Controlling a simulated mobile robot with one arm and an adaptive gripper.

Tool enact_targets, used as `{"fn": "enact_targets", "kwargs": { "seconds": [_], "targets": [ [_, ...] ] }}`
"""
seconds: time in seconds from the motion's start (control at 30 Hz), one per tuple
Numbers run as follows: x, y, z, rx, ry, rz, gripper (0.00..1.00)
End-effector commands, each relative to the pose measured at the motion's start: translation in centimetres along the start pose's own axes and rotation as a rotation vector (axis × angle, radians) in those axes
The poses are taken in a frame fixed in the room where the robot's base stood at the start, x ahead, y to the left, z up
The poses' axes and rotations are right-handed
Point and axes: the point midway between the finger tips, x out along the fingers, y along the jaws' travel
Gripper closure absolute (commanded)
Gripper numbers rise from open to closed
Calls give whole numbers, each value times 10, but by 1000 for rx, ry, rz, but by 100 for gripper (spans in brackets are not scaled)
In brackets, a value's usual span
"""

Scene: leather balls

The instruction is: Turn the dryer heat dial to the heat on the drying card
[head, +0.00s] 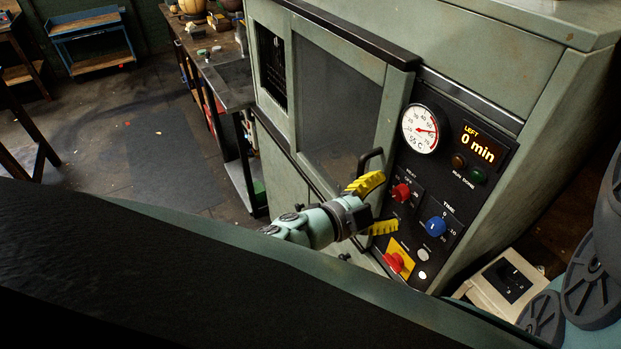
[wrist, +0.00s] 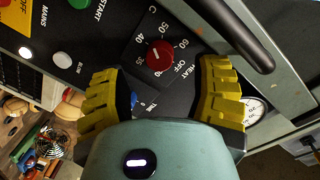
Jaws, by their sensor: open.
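The red heat dial (head: 400,193) sits on the dark control panel of the green dryer. In the wrist view the heat dial (wrist: 160,57) is ringed by the marks OFF, 35, 40, 50 and 60; I cannot tell surely where its pointer stands. My gripper (head: 378,206) is open in front of the panel, its yellow fingers apart. In the wrist view my gripper (wrist: 163,88) has one finger to each side below the dial, with nothing seen between them but panel. No drying card can be made out in either view.
The blue time dial (head: 436,227), the red mains switch (head: 394,262) on a yellow plate and a white button (head: 423,275) are close by. The door handle (head: 371,163) juts out just above my gripper. A round gauge (head: 420,129) and a display (head: 480,146) reading 0 min sit higher.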

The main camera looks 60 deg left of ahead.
Motion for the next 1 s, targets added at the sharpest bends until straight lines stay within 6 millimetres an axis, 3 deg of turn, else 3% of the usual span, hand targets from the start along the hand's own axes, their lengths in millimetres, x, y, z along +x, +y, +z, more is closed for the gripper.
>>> {"fn": "enact_targets", "kwargs": {
  "seconds": [0.1,0.3,0.7,0.73,0.77,0.87,1.0],
  "targets": [
    [-22,1,2,-2,-12,-3,38],
    [-42,1,1,-2,-5,-1,38],
    [-50,2,0,-2,-2,0,38],
    [-49,2,0,-2,-2,0,34],
    [-49,2,0,-1,-2,-1,37],
    [-50,9,3,15,-1,-13,38],
    [-53,38,13,102,-3,-70,38]
  ]
}}
